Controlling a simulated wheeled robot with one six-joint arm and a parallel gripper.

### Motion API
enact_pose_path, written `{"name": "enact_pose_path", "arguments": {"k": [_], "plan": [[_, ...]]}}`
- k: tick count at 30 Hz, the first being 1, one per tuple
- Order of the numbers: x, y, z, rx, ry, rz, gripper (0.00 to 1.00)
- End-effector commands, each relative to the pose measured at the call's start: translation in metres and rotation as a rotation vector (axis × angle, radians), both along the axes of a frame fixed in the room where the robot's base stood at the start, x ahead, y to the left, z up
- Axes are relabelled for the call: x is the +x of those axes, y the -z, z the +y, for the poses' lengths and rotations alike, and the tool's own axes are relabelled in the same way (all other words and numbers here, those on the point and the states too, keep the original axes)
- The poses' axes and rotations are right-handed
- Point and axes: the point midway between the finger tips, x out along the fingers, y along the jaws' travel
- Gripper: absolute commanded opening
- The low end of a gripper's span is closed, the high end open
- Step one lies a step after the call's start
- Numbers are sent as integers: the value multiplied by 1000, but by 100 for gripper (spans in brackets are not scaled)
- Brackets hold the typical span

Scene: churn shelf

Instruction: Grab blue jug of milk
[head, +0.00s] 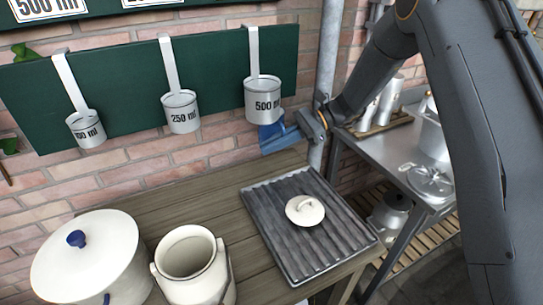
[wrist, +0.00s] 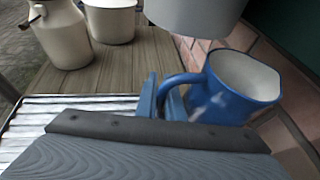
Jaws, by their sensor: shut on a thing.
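The blue jug (wrist: 238,100) has a pale inside and a loop handle on its left in the wrist view. My gripper (wrist: 168,100) is shut on that handle, and the jug hangs clear of the table, tilted. In the head view my gripper (head: 290,135) is just below and right of the 500 ml measure (head: 263,98). Only a small blue part of the jug (head: 267,130) shows there, under the measure. Whether the jug touches the measure cannot be told.
Measures of 100 ml (head: 86,130) and 250 ml (head: 181,113) hang on the green board (head: 125,85). Below, the wooden table (head: 180,208) bears a ribbed tray (head: 330,240) with a white lid (head: 305,211), an open can (head: 190,275) and a lidded pot (head: 85,265). A downpipe (head: 328,70) stands close behind.

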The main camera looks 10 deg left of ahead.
Motion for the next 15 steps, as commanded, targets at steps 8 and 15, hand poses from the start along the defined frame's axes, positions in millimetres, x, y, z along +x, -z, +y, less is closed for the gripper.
{"name": "enact_pose_path", "arguments": {"k": [8, 15], "plan": [[-24, -1, -19, 0, 1, 0, 0], [-48, -1, -37, 0, 1, 0, 0]]}}
